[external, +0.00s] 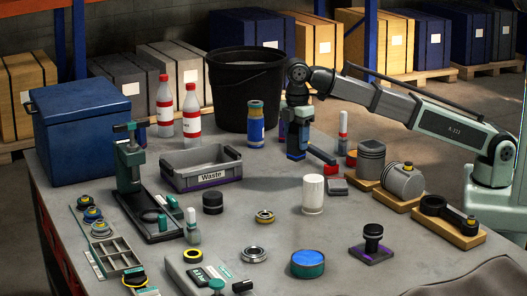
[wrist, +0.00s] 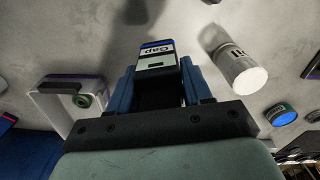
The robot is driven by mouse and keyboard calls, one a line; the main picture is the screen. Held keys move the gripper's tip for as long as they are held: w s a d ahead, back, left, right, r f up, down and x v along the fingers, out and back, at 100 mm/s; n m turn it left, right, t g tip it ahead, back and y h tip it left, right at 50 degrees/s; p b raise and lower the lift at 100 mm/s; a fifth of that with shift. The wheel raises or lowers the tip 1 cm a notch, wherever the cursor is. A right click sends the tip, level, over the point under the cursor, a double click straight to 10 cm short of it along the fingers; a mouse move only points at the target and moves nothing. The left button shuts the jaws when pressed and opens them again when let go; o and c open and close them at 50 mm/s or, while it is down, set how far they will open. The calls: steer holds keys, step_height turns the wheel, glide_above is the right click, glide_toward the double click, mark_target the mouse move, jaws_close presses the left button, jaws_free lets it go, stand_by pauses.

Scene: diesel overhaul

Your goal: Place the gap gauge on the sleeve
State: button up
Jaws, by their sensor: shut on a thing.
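My gripper (external: 297,152) points down above the back middle of the table, to the right of the black bucket. In the wrist view its two blue fingers (wrist: 160,82) are shut on the gap gauge (wrist: 155,58), a small dark block with a blue-and-white face marked "Gap". The gauge is hard to make out in the external view. I cannot tell for sure which thing is the sleeve. A white cylinder (external: 313,194) stands upright in front of my gripper, apart from it. It also shows in the wrist view (wrist: 240,68), with dark lettering on its side.
A grey "Waste" bin (external: 201,180) and a blue-labelled jar (external: 257,128) stand left of my gripper. A blue-topped tin (external: 308,264) and metal ring (external: 254,255) are in front.

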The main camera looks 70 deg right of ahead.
steer(key=w+a+r, duration=0.3)
steer(key=w+a, duration=0.6)
steer(key=a, duration=0.1)
steer(key=w+a+r, duration=0.3)
steer(key=w+a, duration=0.6)
steer(key=a, duration=0.1)
steer(key=m, duration=0.3)
glide_above(212, 195)
steer(key=shift+f, duration=5.25)
steer(key=shift+d+f, duration=0.1)
steer(key=o, duration=1.3)
